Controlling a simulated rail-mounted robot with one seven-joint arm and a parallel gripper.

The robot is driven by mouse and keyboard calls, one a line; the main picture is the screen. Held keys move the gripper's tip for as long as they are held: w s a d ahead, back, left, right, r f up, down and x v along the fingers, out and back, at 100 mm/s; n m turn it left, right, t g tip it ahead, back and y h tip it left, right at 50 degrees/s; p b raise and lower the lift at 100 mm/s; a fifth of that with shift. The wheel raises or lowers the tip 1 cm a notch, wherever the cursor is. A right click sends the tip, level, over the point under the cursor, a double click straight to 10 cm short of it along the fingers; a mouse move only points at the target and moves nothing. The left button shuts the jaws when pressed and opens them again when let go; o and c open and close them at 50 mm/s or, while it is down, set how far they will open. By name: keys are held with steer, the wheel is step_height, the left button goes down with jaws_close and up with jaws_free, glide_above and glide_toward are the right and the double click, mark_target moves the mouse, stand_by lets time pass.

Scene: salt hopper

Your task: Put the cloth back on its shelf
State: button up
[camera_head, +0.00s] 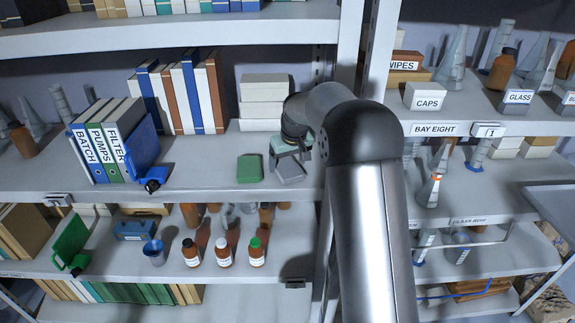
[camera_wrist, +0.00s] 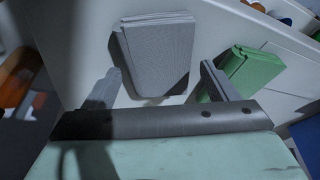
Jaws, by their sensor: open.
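Two folded cloths lie on the middle shelf (camera_head: 210,178). The grey cloth (camera_head: 290,172) lies near the right end of this shelf, and the green cloth (camera_head: 250,168) lies just left of it. My gripper (camera_head: 290,153) is above and behind the grey cloth, open and empty. In the wrist view the grey cloth (camera_wrist: 158,52) shows beyond and between the two fingers of my gripper (camera_wrist: 160,72). The green cloth (camera_wrist: 250,70) is there to the right, outside the fingers. I cannot tell whether a finger touches the grey cloth.
White boxes (camera_head: 264,97) are stacked behind the cloths. Binders (camera_head: 105,140) and a blue clamp-like item (camera_head: 154,182) stand further left. A shelf upright (camera_head: 373,75) rises right of my gripper. The bay-eight shelf (camera_head: 480,105) holds glassware and a CAPS box (camera_head: 426,97). Bottles (camera_head: 224,252) stand below.

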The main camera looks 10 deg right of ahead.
steer(key=a+b+v, duration=0.1)
steer(key=b+v, duration=0.1)
steer(key=v, duration=0.9)
steer(key=s+f+m, duration=0.1)
steer(key=s+f, duration=0.2)
steer(key=s, duration=1)
steer(key=s+f+g, duration=0.1)
steer(key=s+f, duration=0.3)
steer(key=s, duration=0.9)
steer(key=s+f+m+g, duration=0.1)
steer(key=s+f, duration=0.3)
steer(key=s, duration=0.9)
steer(key=shift+m+h, duration=0.3)
steer(key=shift+h, duration=0.1)
